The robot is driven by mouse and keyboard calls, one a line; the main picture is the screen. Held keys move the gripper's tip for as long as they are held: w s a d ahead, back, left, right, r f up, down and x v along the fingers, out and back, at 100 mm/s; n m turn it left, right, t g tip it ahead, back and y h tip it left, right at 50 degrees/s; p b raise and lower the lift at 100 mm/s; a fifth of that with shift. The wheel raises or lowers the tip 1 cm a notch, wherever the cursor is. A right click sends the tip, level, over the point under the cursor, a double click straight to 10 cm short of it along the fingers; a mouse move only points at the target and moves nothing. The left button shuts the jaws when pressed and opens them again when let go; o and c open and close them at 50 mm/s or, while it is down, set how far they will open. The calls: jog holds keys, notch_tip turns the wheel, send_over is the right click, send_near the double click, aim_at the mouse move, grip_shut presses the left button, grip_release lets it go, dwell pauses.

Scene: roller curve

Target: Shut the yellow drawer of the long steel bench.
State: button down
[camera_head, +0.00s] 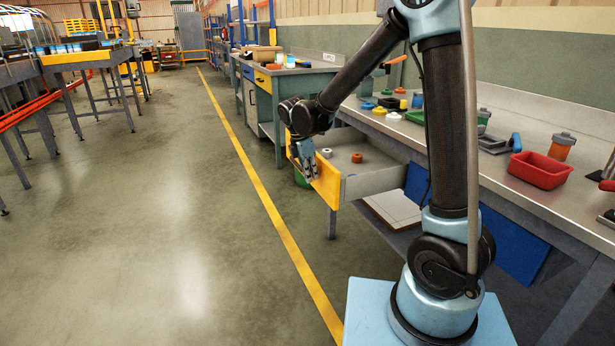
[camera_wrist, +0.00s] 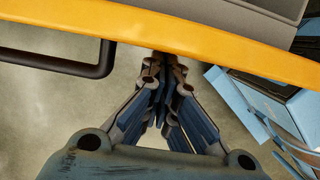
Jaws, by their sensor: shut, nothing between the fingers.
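The yellow-fronted drawer (camera_head: 327,186) of the long steel bench (camera_head: 462,150) stands pulled out into the aisle. A pale round piece and an orange one lie inside it. My gripper (camera_head: 314,177) is at the outer face of the yellow front, with its fingers shut and empty. In the wrist view the yellow front (camera_wrist: 225,50) crosses the top, and my gripper's closed tips (camera_wrist: 164,58) are at its lower edge; I cannot tell if they touch. A dark bar handle (camera_wrist: 80,65) is on the front, left of the tips.
A red bin (camera_head: 538,170), an orange jar (camera_head: 562,146) and several small parts lie on the benchtop. A blue panel (camera_head: 505,242) is below it. A green-grey bench (camera_head: 265,100) stands beyond the drawer. The floor (camera_head: 170,220) left of the yellow line is clear.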

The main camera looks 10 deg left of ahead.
jog(key=shift+d, duration=0.1)
jog(key=w+d, duration=0.3)
jog(key=d, duration=0.2)
jog(key=w+d, duration=0.4)
jog(key=d, duration=0.2)
jog(key=w+d, duration=0.4)
jog(key=d, duration=0.1)
jog(key=shift+d, duration=0.15)
